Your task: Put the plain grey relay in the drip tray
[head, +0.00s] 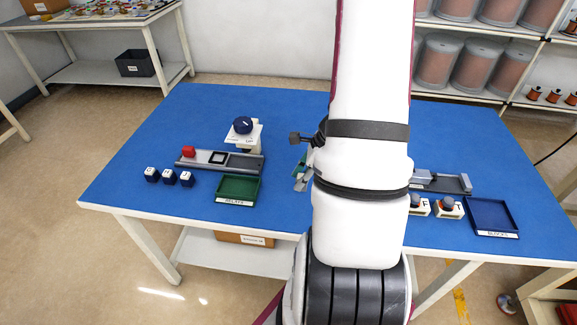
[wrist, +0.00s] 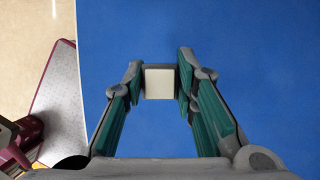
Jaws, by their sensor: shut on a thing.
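My gripper (wrist: 160,80) is shut on a small block with a pale cream square top (wrist: 159,83), held between the fingertips above the blue table. Its sides are mostly hidden, so I cannot tell that it is the plain grey relay. In the head view my gripper (head: 301,176) shows only partly at the left of my arm, and the block is hidden there. A green tray (head: 237,203) with a white label stands left of my gripper. A dark blue tray (head: 490,232) with a label stands at the far right. I cannot tell which is the drip tray.
Several white-topped dark blue cubes (head: 169,178) stand left of the green tray. A white stand with a blue knob (head: 243,125) is behind. Two knobbed boxes (head: 449,207) stand near the blue tray.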

